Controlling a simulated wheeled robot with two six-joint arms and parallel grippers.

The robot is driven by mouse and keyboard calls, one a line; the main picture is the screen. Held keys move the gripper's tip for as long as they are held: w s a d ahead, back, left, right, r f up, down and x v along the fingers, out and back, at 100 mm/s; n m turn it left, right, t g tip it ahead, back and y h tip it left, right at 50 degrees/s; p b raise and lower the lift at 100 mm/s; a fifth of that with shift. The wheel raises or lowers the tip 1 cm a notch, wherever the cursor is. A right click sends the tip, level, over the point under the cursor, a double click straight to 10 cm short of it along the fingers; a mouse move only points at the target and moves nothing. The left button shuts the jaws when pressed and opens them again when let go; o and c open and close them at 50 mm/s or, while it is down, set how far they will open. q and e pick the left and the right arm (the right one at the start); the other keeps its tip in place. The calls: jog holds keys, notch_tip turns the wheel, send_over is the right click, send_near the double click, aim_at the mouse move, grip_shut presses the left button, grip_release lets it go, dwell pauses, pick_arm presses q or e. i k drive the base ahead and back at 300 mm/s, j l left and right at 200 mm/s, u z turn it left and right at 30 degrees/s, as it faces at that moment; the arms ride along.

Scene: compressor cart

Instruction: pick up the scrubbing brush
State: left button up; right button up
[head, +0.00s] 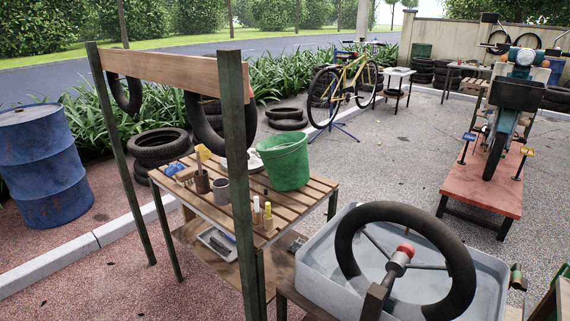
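A slatted wooden table (310,193) stands in the middle of the head view under a frame of dark posts. A small tan, block-like item (187,174) lies near its left back edge, beside a blue item (173,168). It may be the scrubbing brush, but it is too small to tell for sure. Neither of my grippers is in view.
A green bucket (285,163), a grey can (221,190) and small bottles (257,212) share the tabletop. A dark post (238,150) rises at the table's front. A water basin (318,283) with a tyre (451,255) over it fills the lower right. A blue barrel (45,170) stands left.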

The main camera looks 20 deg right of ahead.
aim_at(185, 176)
jog(key=i+j+z, duration=0.15)
jog(key=z, duration=0.3)
jog(key=i+j+z, duration=0.15)
jog(key=z, duration=0.35)
jog(key=j+z, duration=0.45)
jog(key=i+l, duration=0.05)
